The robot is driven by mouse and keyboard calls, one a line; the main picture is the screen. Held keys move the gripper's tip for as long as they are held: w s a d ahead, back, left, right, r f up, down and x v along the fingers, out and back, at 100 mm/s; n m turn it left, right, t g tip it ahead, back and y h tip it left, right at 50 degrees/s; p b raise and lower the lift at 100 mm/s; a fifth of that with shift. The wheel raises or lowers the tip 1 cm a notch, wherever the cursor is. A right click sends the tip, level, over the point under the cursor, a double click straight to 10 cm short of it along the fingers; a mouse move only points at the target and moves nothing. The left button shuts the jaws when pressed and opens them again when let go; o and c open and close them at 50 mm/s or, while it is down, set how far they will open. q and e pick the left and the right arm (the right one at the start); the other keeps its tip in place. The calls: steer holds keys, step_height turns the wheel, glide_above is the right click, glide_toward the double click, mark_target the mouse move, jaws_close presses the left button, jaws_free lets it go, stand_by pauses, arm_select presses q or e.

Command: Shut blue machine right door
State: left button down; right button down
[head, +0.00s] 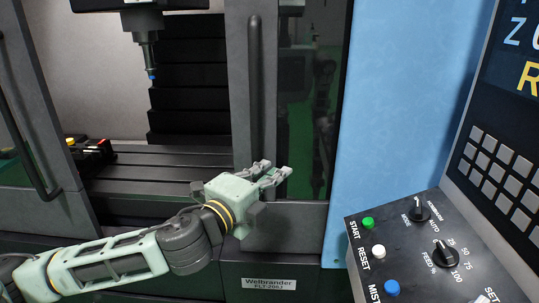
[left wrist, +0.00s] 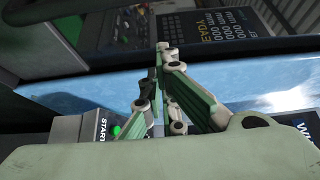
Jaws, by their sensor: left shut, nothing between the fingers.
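The blue machine's right door (head: 238,70) has a dark frame, a glass pane and a long vertical dark handle (head: 255,85). It stands at the right of the opening, with a wide gap between it and the left door. My left gripper (head: 278,174) is shut and empty, in front of the door's lower part near the handle's bottom end. Its fingers point right; I cannot tell whether they touch the handle. In the left wrist view the shut fingers (left wrist: 162,60) stand before the machine's blue panel (left wrist: 240,92). My right gripper is not in view.
The left door's handle (head: 22,125) is at the far left. A spindle (head: 149,55) hangs inside above the dark machine bed (head: 160,170). A control panel (head: 430,245) with buttons and knobs juts out at lower right, beside the blue panel (head: 375,110).

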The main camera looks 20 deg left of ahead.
arm_select(q)
steer(key=p+x, duration=0.2)
steer(key=x, duration=0.5)
steer(key=a, duration=0.2)
steer(key=a+p, duration=0.1)
steer(key=a, duration=0.1)
steer(key=shift+s, duration=0.35)
steer(key=shift+a, duration=0.1)
